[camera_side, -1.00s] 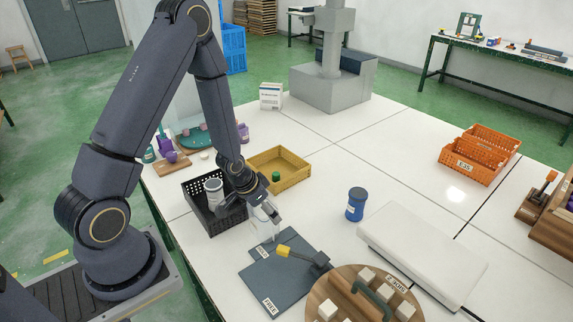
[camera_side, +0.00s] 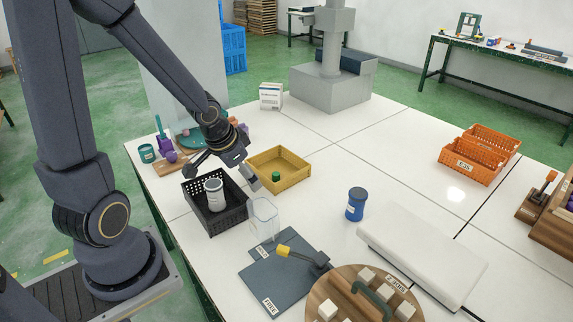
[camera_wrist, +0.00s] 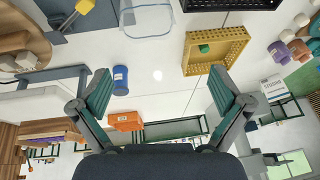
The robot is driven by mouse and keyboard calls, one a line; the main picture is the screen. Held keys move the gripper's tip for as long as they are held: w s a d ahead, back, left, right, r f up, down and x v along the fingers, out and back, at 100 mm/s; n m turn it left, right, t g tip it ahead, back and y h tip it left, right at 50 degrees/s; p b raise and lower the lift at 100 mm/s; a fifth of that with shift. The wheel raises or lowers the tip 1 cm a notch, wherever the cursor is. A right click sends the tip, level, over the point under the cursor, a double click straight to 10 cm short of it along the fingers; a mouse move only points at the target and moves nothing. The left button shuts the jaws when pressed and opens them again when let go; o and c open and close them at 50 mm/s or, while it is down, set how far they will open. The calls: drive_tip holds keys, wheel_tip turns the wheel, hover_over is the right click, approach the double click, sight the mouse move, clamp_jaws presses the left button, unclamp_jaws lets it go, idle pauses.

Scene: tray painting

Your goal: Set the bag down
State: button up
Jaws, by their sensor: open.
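The clear bag (camera_side: 264,218) stands upright at the far end of the dark grey mat (camera_side: 268,285), to the right of the black crate. Its bottom edge seems to rest on or against the mat's far end. In the wrist view the bag (camera_wrist: 147,18) shows at the top edge, partly cut off. My gripper (camera_side: 222,177) is open and empty, raised above the black crate and apart from the bag. In the wrist view the spread fingers (camera_wrist: 159,82) have nothing between them.
A black crate (camera_side: 232,218) holds a grey-white jar (camera_side: 214,195). A yellow tray (camera_side: 296,182) holds a green piece. A yellow-ended tool (camera_side: 297,256) lies on the mat.

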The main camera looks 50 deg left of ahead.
drive_tip(key=s+d+r, duration=0.4)
drive_tip(key=s+r, duration=0.1)
drive_tip(key=r, duration=0.3)
drive_tip(key=s+d+r+t+h, duration=0.1)
drive_tip(key=s+d+r, duration=0.3)
drive_tip(key=r, duration=0.4)
drive_tip(key=shift+s+d, duration=0.2)
drive_tip(key=shift+s, duration=0.35)
